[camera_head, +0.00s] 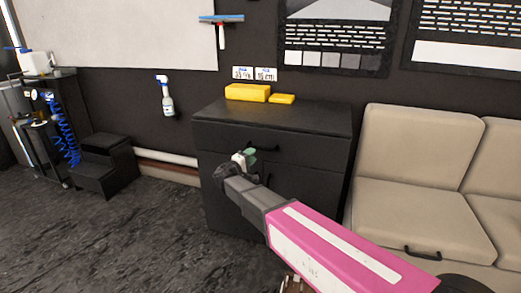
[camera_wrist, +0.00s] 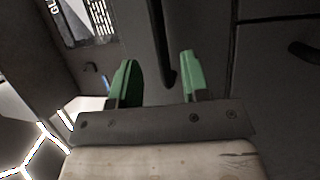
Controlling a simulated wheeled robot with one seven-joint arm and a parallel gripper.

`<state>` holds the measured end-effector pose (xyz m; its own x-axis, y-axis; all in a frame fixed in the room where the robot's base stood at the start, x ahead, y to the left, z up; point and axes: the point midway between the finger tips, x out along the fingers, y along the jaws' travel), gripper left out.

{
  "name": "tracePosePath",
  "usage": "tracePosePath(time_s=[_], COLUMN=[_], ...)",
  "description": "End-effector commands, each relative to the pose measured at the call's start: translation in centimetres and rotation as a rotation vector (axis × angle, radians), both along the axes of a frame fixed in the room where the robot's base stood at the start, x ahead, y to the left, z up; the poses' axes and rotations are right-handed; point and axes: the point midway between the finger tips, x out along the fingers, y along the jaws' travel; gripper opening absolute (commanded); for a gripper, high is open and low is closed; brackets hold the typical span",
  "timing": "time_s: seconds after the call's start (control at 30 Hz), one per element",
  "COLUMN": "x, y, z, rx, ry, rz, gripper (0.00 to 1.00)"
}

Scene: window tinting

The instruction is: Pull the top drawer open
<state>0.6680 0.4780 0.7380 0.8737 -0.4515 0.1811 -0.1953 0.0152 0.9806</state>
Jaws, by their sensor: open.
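The black cabinet (camera_head: 225,108) stands against the wall in the head view. Its top drawer (camera_head: 312,150) looks shut, with a dark bar handle (camera_head: 265,148) on its front. My gripper (camera_head: 244,158) is at the drawer front, by the left part of the handle, and hides some of it. In the wrist view my gripper (camera_wrist: 160,80) is open, with its two green fingers apart. The dark handle (camera_wrist: 164,50) shows between the fingers, nearer the right one. I cannot tell how deep it sits between them, and no touch is visible.
Yellow blocks (camera_head: 247,93) lie on the cabinet top. A second handle (camera_wrist: 304,52) is on the panel beyond the seam in the wrist view. A beige sofa (camera_head: 415,150) stands close on the right. Black steps (camera_head: 104,165) stand left; the floor (camera_head: 130,240) before them is clear.

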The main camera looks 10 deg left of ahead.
Motion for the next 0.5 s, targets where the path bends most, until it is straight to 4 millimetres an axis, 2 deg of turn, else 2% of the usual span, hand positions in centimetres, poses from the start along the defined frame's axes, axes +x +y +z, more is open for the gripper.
tracePosePath(time_s=[0.03, 0.2, 0.5], x=[1.0, 3.6, 5.9], y=[-0.5, -1.8, -3.1], z=[0.2, 0.7, 1.2], rx=[0.000, 0.000, 0.000], ry=[-0.001, -0.001, 0.000], rz=[-0.003, -0.003, -0.002], gripper=[0.42, 0.42, 0.42])
